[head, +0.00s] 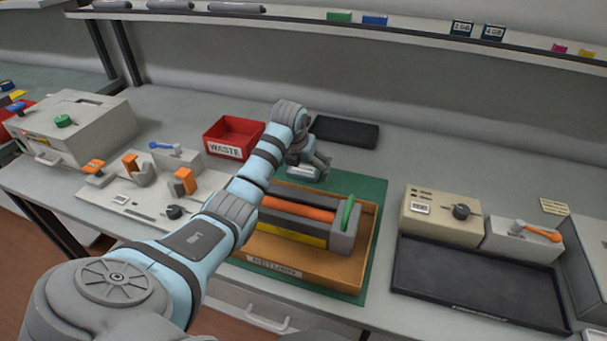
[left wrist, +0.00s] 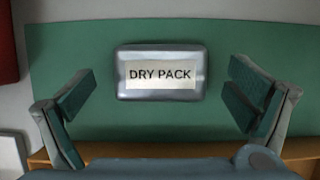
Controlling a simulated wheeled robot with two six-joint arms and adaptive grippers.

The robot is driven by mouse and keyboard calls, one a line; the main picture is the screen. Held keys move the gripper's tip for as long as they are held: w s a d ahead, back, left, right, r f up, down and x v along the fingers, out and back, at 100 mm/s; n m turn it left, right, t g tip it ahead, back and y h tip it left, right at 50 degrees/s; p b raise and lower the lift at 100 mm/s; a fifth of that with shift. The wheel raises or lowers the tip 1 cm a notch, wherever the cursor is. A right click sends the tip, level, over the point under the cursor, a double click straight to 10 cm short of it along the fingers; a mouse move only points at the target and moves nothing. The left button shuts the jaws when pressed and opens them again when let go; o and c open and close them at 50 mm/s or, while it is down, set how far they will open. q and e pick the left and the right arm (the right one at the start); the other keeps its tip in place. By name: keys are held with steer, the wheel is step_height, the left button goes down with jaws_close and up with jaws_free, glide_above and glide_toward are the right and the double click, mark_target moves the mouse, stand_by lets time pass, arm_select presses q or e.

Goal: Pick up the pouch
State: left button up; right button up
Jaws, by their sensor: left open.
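The pouch (left wrist: 160,57) is a silvery, rounded packet with a white label reading "DRY PACK". In the left wrist view it lies flat on the green mat, centred between my fingers and a little beyond them. My left gripper (left wrist: 160,95) is open, with one dark green finger pad to each side and nothing between them. In the head view my left gripper (head: 308,165) hangs over the back of the mat, behind the wooden tray. There my wrist and gripper largely hide the pouch's spot. My right gripper is not in view.
The wooden tray (head: 262,267) holding a toner cartridge (head: 290,222) stands on the green mat (head: 368,225) in front of the gripper. A red waste bin (head: 226,151) is to the left, a black tray (head: 345,133) behind. A large dark tray (head: 480,285) lies right.

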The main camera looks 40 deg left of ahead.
arm_select(q)
steer(key=c, duration=1.1)
steer(key=shift+r, duration=0.1)
steer(key=shift+c, duration=0.2)
